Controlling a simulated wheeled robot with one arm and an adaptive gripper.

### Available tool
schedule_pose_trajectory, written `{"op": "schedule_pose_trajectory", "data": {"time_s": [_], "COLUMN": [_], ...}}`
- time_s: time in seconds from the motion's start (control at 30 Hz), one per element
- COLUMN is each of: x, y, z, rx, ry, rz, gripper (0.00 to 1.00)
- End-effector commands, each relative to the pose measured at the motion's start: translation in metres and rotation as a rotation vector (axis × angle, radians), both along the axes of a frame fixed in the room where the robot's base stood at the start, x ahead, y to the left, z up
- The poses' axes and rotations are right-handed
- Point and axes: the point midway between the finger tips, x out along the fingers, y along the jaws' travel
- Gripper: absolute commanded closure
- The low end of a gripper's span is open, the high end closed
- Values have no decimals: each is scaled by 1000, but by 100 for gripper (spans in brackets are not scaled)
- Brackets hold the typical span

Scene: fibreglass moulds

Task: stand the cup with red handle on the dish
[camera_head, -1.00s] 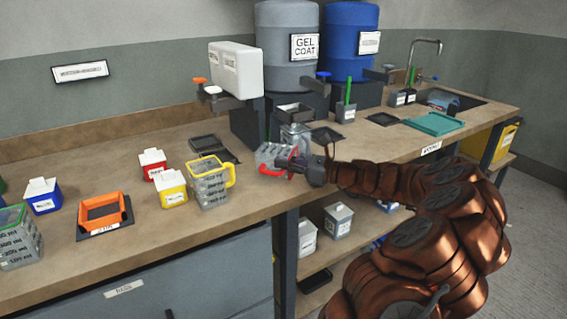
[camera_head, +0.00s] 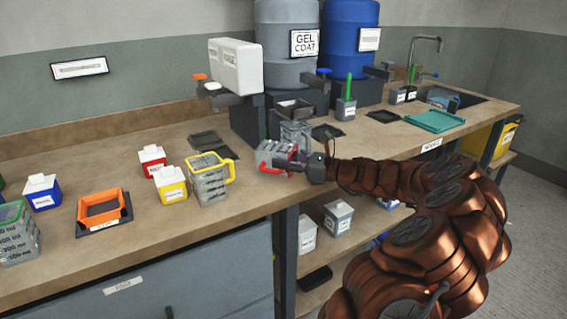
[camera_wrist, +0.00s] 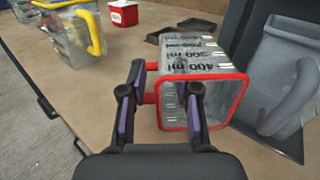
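The cup with red handle (camera_head: 272,154) is a clear measuring cup with a red rim. It looks tipped on the bench near the front edge. In the wrist view, the cup (camera_wrist: 205,88) has its red rim towards me and its handle to the left. My gripper (camera_wrist: 160,100) has its two fingers apart, one beside the handle and one in front of the rim. The handle's outer part is hidden behind the left finger; I cannot tell whether it touches.
A cup with yellow handle (camera_head: 209,184) stands just left. Red (camera_head: 152,160), yellow (camera_head: 171,186) and blue (camera_head: 42,192) tubs are further left. Bench is clear between the yellow-handled cup and the front edge.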

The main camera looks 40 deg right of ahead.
Motion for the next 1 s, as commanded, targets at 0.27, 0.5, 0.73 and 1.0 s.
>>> {"op": "schedule_pose_trajectory", "data": {"time_s": [0.27, 0.5, 0.73, 1.0], "x": [-33, -59, -66, -59], "y": [-22, -38, -42, -5], "z": [0, 0, 0, 4], "rx": [-1, -2, -1, -67], "ry": [-1, 0, 0, -1], "rz": [-3, -1, 2, 84], "gripper": [69, 69, 69, 69]}}
